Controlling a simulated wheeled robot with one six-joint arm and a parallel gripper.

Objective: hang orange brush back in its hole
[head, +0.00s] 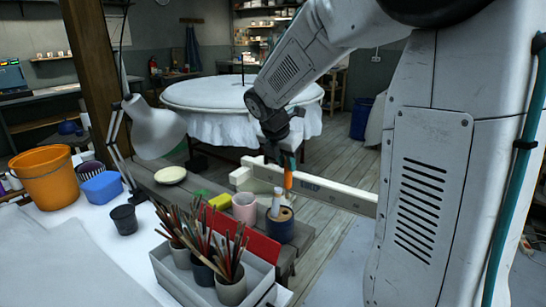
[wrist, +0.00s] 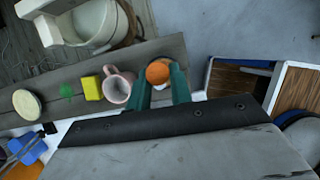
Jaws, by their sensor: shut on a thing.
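The orange brush (head: 288,177) is upright between the teal fingers of my gripper (head: 288,160), which is shut on it. In the wrist view its round orange end (wrist: 158,72) shows between the two fingertips (wrist: 160,88). In the head view the brush shows against a pale bar (head: 335,192), just above a dark blue jar (head: 280,226). A white piece (head: 276,203) stands at the jar's top. I cannot tell whether the brush touches the bar or the jar. No hole for the brush can be made out.
A pink mug (head: 245,207), a yellow sponge (head: 219,201) and a cream dish (head: 170,174) stand on the wooden bench left of the jar. A grey box (head: 208,290) with cups of brushes is in front. A lamp (head: 155,128) stands at left.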

